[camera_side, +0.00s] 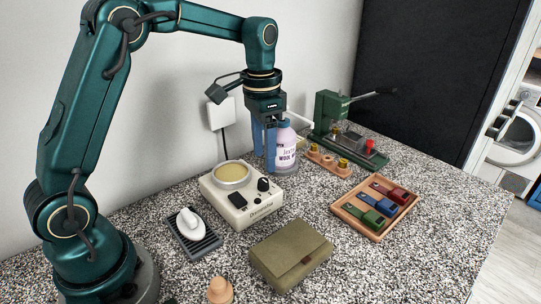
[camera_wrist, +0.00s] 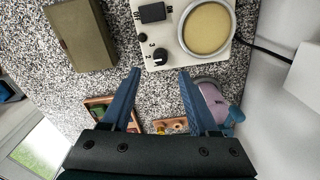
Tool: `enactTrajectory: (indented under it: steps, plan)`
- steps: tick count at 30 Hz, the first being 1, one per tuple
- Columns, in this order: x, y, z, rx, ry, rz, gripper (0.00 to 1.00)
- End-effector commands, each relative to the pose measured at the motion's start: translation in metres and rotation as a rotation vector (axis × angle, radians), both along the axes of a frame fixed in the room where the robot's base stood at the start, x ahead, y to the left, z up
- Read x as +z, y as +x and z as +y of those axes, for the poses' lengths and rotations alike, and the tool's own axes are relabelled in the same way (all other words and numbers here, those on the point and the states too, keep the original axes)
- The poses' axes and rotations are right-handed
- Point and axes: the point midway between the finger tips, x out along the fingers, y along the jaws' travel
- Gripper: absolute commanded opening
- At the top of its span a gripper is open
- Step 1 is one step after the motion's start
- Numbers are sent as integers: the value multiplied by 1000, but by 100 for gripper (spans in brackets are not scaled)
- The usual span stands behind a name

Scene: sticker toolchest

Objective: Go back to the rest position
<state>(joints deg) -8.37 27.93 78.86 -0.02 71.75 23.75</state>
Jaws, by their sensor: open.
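My gripper (camera_side: 264,160) hangs with its blue fingers pointing down above the worktop, close to the cream device and in front of the lilac bottle (camera_side: 286,150) in the side view. In the wrist view my gripper (camera_wrist: 160,74) has its two fingers well apart, with only speckled worktop showing between the tips. Nothing is held. The bottle (camera_wrist: 212,104) shows beside the right finger, outside the jaws, partly covered by it.
The cream device (camera_side: 243,208) with a round yellowish plate stands below left of my gripper. An olive case (camera_side: 291,253), a wooden tray (camera_side: 376,234) with coloured blocks and a green lever press (camera_side: 330,110) stand around.

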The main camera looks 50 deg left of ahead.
Motion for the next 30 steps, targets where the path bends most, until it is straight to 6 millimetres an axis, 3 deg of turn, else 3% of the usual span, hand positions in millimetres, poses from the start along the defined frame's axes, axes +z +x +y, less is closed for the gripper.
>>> enactTrajectory:
  steps: [4,9,15,22,30]
  plan:
    - [34,-8,-8,-21,12,-87,60]
    - [69,-38,-21,-24,20,-191,60]
    - [87,-81,-33,10,14,-303,60]
    - [82,-131,-44,82,-14,-418,60]
    - [48,-168,-48,198,-57,-470,60]
